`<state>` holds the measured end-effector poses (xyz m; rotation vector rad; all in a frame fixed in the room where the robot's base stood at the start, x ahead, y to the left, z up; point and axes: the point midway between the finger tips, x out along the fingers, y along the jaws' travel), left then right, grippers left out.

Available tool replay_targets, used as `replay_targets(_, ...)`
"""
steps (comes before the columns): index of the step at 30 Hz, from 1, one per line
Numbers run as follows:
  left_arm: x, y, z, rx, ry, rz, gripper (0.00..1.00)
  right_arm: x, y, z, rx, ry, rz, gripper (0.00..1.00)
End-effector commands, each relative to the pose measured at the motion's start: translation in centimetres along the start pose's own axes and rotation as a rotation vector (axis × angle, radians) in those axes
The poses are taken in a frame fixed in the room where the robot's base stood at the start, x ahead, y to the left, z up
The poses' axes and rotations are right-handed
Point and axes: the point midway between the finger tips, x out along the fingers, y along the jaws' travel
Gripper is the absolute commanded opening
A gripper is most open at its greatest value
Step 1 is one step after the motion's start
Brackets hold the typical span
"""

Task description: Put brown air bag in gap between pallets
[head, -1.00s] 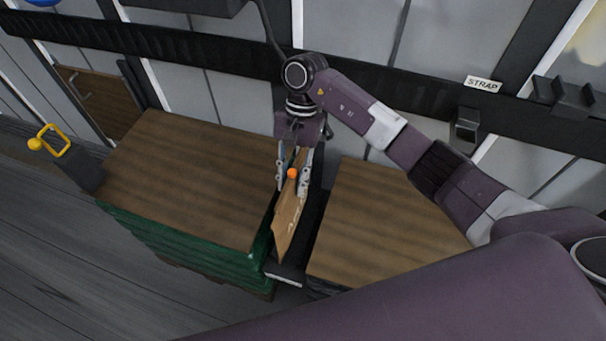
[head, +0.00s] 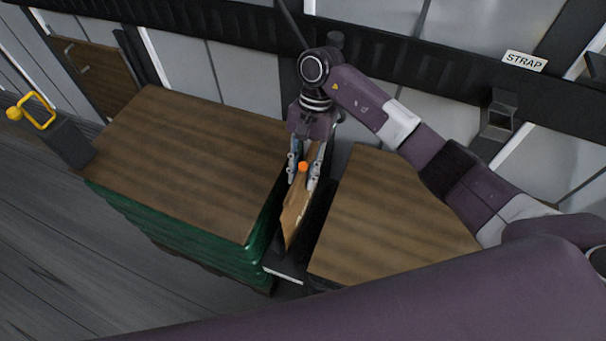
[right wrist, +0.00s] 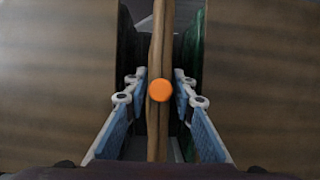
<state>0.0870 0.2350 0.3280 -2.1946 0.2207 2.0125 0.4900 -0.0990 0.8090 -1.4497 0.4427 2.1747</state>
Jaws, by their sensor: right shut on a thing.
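The brown air bag (head: 295,208) hangs upright and thin in the gap between the two pallet loads, its lower part below the level of their tops. Its orange valve (head: 303,166) faces up. My right gripper (head: 304,170) is shut on the bag near its top edge, and both fingers flank it in the right wrist view (right wrist: 160,100). The left pallet load (head: 190,160) has a brown top and green wrapped sides. The right pallet load (head: 390,215) has a brown top. The bag's bottom edge is hard to make out. My left gripper is not in view.
A dark post with a yellow handle (head: 40,110) stands left of the left load. A dark rail and a wall with a STRAP label (head: 524,61) and a dark bracket (head: 498,115) run behind. Grey floor (head: 90,270) is clear at the lower left.

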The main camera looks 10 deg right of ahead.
Motion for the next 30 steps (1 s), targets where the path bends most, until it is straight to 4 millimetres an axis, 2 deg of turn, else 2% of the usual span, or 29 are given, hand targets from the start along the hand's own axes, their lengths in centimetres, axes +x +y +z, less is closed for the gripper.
replay_targets(15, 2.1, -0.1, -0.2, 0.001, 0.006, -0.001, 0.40, 5.0, 0.0, -2.0, 0.000, -0.002, -0.001, 0.00)
replay_targets(21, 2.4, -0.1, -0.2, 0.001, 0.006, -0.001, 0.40, 5.7, -0.1, -2.3, -0.001, -0.001, -0.001, 0.00)
replay_targets(30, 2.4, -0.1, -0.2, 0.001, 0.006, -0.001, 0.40, 5.8, 0.0, -2.4, -0.001, -0.001, -0.001, 0.00)
